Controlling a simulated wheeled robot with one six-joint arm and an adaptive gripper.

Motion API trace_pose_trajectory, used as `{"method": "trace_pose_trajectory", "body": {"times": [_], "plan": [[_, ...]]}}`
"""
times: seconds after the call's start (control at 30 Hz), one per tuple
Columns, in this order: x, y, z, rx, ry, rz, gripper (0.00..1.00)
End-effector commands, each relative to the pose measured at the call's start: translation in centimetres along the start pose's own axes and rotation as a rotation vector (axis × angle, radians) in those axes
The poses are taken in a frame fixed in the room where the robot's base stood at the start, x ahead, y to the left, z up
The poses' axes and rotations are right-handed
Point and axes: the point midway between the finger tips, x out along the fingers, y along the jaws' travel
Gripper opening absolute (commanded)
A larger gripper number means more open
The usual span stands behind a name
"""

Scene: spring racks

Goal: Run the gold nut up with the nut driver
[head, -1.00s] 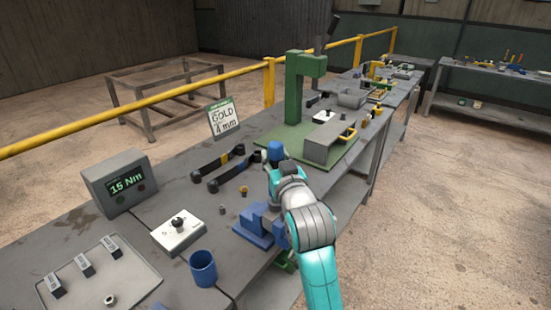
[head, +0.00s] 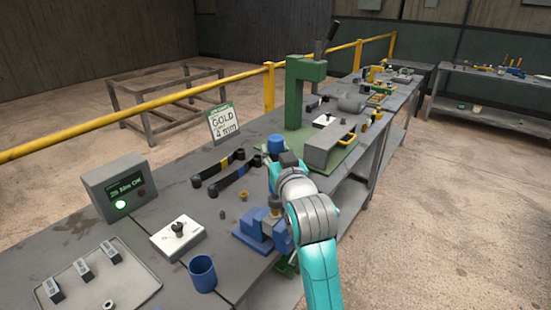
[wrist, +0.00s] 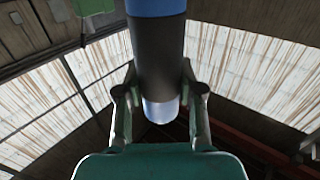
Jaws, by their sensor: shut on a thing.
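My gripper (wrist: 160,100) is shut on the nut driver (wrist: 160,55), a dark cylinder with a blue end and a pale metallic end, in the wrist view. In the head view the driver's blue end (head: 276,143) stands above my gripper (head: 280,162), over the bench; the fingers are mostly hidden. A blue fixture (head: 250,236) stands at the bench's front edge, below my arm. A brownish-gold piece (head: 276,202) shows at its top, partly beside my arm; I cannot tell whether it is the gold nut. A small gold piece (head: 244,195) lies on the bench.
A grey box (head: 120,190) with a display has a lit green lamp. A sign (head: 223,124) reads GOLD 4 mm.

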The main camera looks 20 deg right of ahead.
Motion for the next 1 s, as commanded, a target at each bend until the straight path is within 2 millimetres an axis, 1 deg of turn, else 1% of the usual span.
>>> {"method": "trace_pose_trajectory", "body": {"times": [0.03,0.6,1.0], "plan": [[0.0,0.0,-0.6,0.000,0.006,0.000,0.00],[0.0,0.0,-3.6,0.000,0.005,0.000,0.00],[-0.1,0.0,-3.9,0.000,0.004,0.000,0.00]]}}
